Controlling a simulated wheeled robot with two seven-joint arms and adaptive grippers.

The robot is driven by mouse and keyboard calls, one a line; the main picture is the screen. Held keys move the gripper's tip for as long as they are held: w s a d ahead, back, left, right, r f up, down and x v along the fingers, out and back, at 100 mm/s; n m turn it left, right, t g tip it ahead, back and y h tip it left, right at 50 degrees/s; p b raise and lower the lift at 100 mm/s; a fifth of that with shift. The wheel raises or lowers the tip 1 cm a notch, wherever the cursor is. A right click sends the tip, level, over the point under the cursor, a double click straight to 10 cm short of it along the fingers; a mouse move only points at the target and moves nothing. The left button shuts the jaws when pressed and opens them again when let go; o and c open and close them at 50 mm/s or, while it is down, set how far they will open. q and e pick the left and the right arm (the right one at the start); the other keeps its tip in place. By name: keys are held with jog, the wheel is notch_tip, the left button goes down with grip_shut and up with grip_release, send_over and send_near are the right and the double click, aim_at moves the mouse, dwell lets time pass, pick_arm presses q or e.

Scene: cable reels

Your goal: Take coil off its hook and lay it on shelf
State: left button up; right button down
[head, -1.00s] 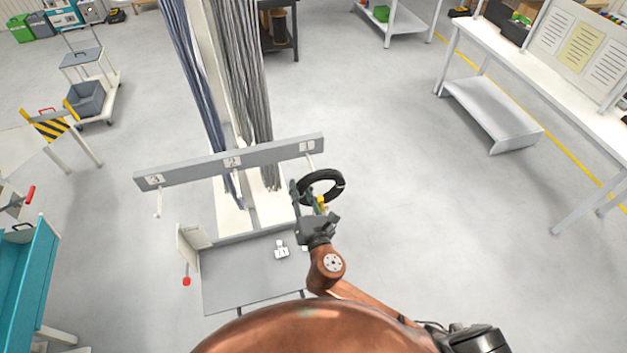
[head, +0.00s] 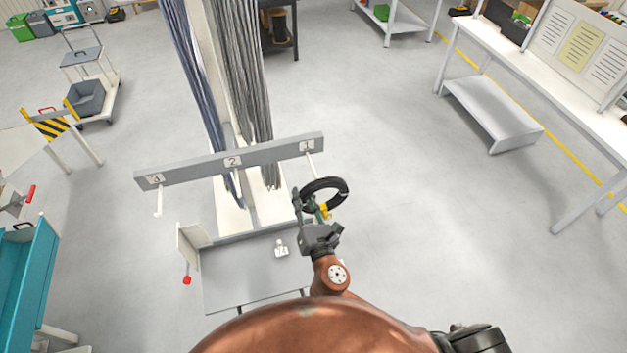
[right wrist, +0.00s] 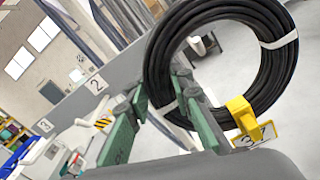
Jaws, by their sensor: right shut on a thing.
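The black coil (head: 337,186) is a ring with white ties and a yellow tag (right wrist: 241,115). My right gripper (head: 311,206) is shut on the coil's near left part, and its green fingers also show in the right wrist view (right wrist: 160,95). The coil is by the hook (head: 312,167) under label 1, at the bar's right end. A white hook tip (right wrist: 197,46) shows through the ring in the right wrist view. I cannot tell whether the ring is still around it. The grey shelf (head: 235,280) is low at the stand's front. My left gripper is not in view.
The grey bar (head: 200,170) carries labels 3, 2 and 1, with an empty hook (head: 157,205) at left. Long grey cable hanks (head: 258,100) hang behind it. A label block (head: 281,248) sits on the shelf's back right. The floor right of the coil is clear.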

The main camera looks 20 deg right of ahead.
jog(key=shift+s+d, duration=0.1)
jog(key=shift+s, duration=2.5)
jog(key=shift+r, duration=0.15)
jog(key=shift+s+g, duration=0.1)
jog(key=shift+g, duration=0.3)
jog(key=shift+s+r+g, duration=0.1)
jog(key=shift+s+g, duration=0.25)
jog(key=shift+g, duration=0.75)
jog(key=g, duration=0.2)
jog(key=s+g, duration=0.1)
jog(key=shift+f, duration=0.25)
jog(key=shift+r, duration=0.1)
jog(key=shift+s+g, duration=0.3)
jog(key=shift+g, duration=0.8)
